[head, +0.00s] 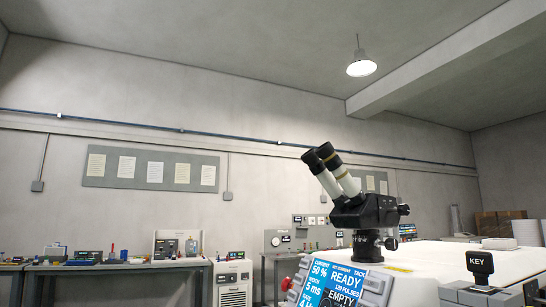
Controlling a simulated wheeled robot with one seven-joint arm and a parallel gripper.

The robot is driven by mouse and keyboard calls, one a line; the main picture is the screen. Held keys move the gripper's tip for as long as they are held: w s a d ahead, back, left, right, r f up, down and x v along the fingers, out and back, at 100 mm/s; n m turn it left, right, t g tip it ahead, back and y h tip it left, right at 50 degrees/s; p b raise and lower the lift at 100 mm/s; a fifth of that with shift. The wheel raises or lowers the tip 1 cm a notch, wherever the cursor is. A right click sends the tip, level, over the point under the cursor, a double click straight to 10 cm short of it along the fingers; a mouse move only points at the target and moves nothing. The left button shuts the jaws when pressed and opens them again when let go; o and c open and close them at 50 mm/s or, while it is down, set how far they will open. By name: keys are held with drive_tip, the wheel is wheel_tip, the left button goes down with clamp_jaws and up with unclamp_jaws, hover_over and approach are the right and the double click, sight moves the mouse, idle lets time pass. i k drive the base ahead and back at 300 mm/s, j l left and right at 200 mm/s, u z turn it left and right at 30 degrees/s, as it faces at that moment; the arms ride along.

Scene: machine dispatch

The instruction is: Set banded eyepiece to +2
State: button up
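A stereo microscope (364,212) stands on a white machine at the right of the middle. Its two black eyepieces sit on white tubes that lean up to the left. The banded eyepiece (329,155) is the right one of the pair, with a thin tan band around it. The plain eyepiece (312,161) is just left of it. I cannot read any scale or setting on the banded eyepiece at this size. My gripper is not in view.
A blue-and-white screen (332,288) in front reads READY, EMPTY and 50 %. A black key switch (480,263) labelled KEY stands at lower right. Workbenches with instruments (115,264) line the back wall. A lamp (360,64) hangs above. The space around the eyepieces looks clear.

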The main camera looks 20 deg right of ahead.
sight(325, 152)
drive_tip(key=j+z, duration=0.55)
drive_tip(key=z, duration=0.3)
drive_tip(key=i+j+z, duration=0.1)
drive_tip(key=j+z, duration=0.25)
drive_tip(key=j, duration=0.5)
drive_tip(key=j+z, duration=0.4)
drive_tip(key=j, duration=0.4)
